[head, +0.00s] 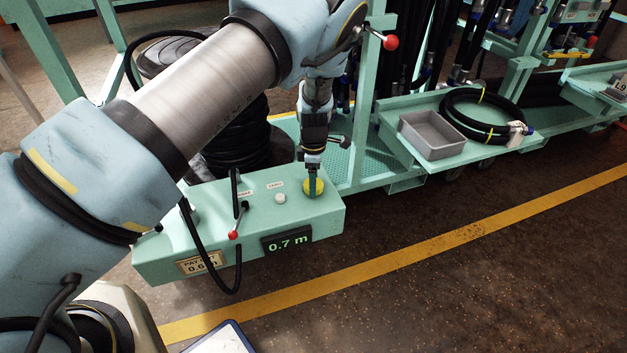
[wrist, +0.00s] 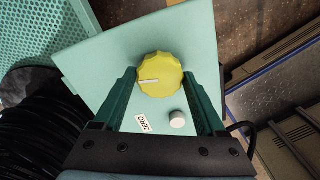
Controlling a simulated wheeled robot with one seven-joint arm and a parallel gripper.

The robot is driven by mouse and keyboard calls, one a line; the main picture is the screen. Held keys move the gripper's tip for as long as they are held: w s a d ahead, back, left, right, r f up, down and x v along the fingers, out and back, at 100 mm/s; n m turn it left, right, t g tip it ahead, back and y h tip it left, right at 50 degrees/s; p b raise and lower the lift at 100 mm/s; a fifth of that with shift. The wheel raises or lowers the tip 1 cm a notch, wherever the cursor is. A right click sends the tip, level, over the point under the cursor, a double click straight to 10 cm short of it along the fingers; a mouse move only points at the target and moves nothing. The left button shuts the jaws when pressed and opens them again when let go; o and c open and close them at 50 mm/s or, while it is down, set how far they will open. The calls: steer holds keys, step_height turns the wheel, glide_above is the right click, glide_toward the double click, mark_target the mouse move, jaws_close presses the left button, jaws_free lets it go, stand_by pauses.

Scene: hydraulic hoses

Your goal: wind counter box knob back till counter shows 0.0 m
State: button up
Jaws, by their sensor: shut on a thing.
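The counter box (head: 160,245) is a long pale green box on the front of the cart. Its dark display (head: 287,243) reads 0.7 m in green digits. The yellow ribbed knob (wrist: 160,75) sits on the box top at the right end, with a white pointer line facing left in the wrist view. My gripper (head: 313,183) comes down from above onto the knob. In the wrist view its two green fingers stand on either side of the knob, shut on it. A white button (head: 280,198) labelled ZERO is beside the knob.
A lever with a red ball (head: 234,235) and a looping black hose stand left of the display. A plate (head: 199,263) on the box front is partly hidden by the hose. A grey bin (head: 432,135) and coiled hose (head: 482,114) lie on the tray at right.

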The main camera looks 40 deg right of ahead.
steer(key=m, duration=0.3)
steer(key=shift+m, duration=2.2)
steer(key=shift+m, duration=1.8)
stand_by(0.6)
steer(key=shift+m, duration=1.8)
stand_by(1.3)
